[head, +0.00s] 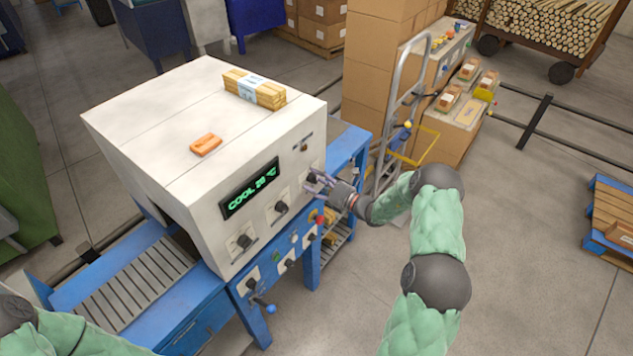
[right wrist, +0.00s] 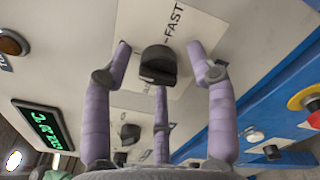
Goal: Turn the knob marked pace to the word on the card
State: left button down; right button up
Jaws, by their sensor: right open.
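The black knob (right wrist: 158,66) sits on a white plate (right wrist: 205,30) on the machine's front. The word FAST is printed on the plate; other lettering is partly hidden by the knob and a finger. In the head view this knob (head: 311,178) is the upper right one, partly behind my right gripper (head: 322,184). My right gripper is open, its purple fingers spread around the knob with visible gaps at the sides. Whether any finger touches it, and the knob's exact setting, I cannot tell. I cannot make out a readable card. My left gripper is out of view.
The white machine (head: 190,125) has a green display (head: 250,188) and more knobs (head: 281,207). A red button (head: 320,220) sits below my right gripper. An orange block (head: 206,144) and a wood bundle (head: 254,88) lie on top. A hand truck (head: 400,110) stands behind.

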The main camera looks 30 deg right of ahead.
jog(key=c, duration=1.1)
jog(key=shift+c, duration=0.2)
jog(key=shift+s+a+f, duration=0.1)
jog(key=shift+f, duration=0.05)
